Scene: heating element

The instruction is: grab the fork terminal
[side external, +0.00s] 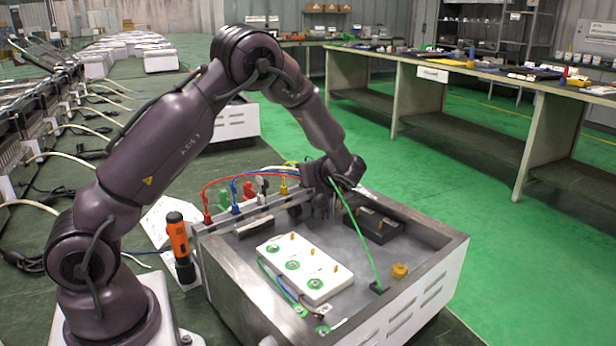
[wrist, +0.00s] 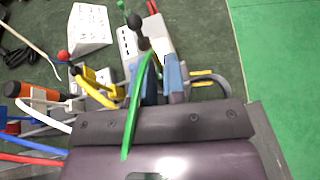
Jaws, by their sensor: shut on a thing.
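My gripper (wrist: 161,78) has its two blue-padded fingers close together in the wrist view. A green wire (wrist: 133,112) arches over and runs down between them, so the fingers are shut on its end. The fork terminal itself is hidden between the fingers. In the side external view, my gripper (side external: 322,206) is at the back of the open grey box, near the row of coloured plugs. The green wire (side external: 362,240) hangs from it down to a small black block on the box floor.
The grey box (side external: 445,262) holds a white terminal block (side external: 303,268), a dark block (side external: 372,224) and a yellow knob (side external: 400,270). Red, blue, white and yellow leads join plugs on the rail at its back left. An orange-handled tool (side external: 179,240) stands outside the left wall.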

